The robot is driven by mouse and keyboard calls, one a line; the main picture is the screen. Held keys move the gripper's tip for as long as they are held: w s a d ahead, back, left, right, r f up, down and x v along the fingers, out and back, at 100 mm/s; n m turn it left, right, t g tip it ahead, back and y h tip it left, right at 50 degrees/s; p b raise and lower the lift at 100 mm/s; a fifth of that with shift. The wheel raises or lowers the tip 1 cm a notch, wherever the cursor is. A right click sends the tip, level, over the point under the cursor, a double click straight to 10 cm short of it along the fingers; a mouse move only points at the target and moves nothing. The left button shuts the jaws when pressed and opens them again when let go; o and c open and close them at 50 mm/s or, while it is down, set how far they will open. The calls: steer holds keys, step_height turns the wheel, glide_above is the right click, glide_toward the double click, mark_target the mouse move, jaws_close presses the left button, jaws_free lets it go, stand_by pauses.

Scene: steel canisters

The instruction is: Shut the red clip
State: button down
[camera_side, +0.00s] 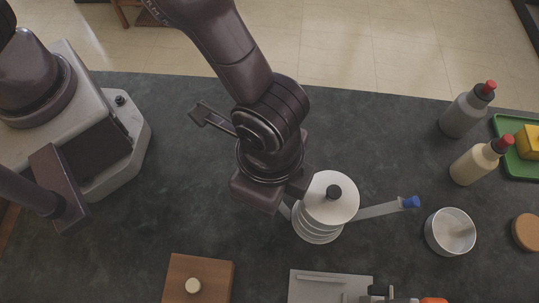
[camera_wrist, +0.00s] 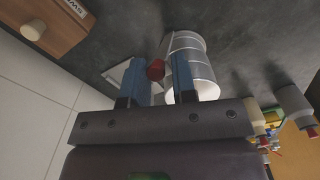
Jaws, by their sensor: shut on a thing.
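A ribbed steel canister (camera_side: 318,222) with a pale lid (camera_side: 330,207) and black knob stands right of my gripper (camera_side: 285,205) in the side view. A flat lever with a blue end (camera_side: 411,202) sticks out on its right. In the wrist view the canister (camera_wrist: 190,55) is just beyond my fingers, and the red end of the clip (camera_wrist: 155,69) lies between the two blue fingers of my gripper (camera_wrist: 160,62). My gripper is shut on the red clip. In the side view the red clip is hidden by my gripper and the canister.
A metal cup (camera_side: 450,232) stands right of the blue-ended lever. Two red-capped bottles (camera_side: 462,115) and a green tray (camera_side: 518,163) are at the far right. A wooden box (camera_side: 205,275) and a grey plate (camera_side: 320,288) lie at the front. The dark worktop behind the canister is clear.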

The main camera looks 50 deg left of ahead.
steer(key=shift+w+d+r+g+y, duration=0.15)
steer(key=shift+w+d+g+y, duration=0.6)
steer(key=shift+w+d, duration=0.7)
steer(key=shift+w, duration=0.05)
steer(key=c, duration=1.1)
jaws_free()
steer(key=shift+r, duration=0.15)
steer(key=r, duration=0.4)
steer(key=w+d+r, duration=0.1)
steer(key=r, duration=0.3)
steer(key=w+r, duration=0.1)
steer(key=r, duration=0.3)
steer(key=shift+d+r, duration=0.25)
steer(key=shift+d, duration=0.1)
